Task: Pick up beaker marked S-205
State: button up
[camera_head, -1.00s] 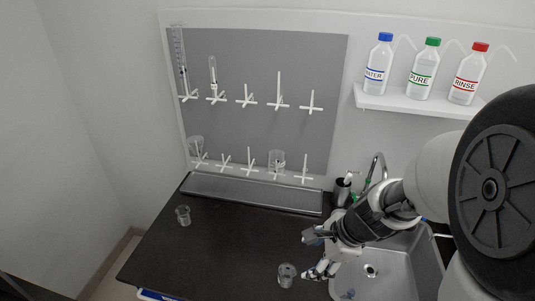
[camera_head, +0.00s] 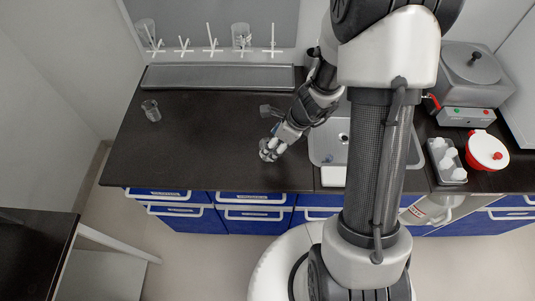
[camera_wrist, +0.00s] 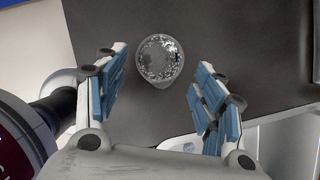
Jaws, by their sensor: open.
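A clear glass beaker (camera_head: 267,151) stands on the dark bench left of the sink. It also shows in the wrist view (camera_wrist: 159,58) from above, between my fingertips. My gripper (camera_head: 270,140) is open and reaches down at this beaker; in the wrist view its two blue-padded fingers (camera_wrist: 160,66) are on either side of it, with a gap on each side. A second clear beaker (camera_head: 151,111) stands on the bench further left. No marking is legible on either beaker, so I cannot tell which is S-205.
A grey drip tray (camera_head: 217,77) lies along the back wall under pegs, where glassware hangs (camera_head: 241,34). The sink (camera_head: 331,148) is just right of my gripper. The bench between the two beakers is clear. Further right are a grey machine (camera_head: 470,75) and a red-and-white container (camera_head: 487,151).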

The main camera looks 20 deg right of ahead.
jog(key=b+x, duration=0.3)
jog(key=x, duration=0.2)
jog(key=shift+a+f, duration=0.2)
jog(key=shift+f, duration=0.15)
jog(key=shift+r, duration=0.1)
jog(key=shift+c, duration=0.6)
jog(key=c, duration=1)
jog(key=shift+c, duration=0.2)
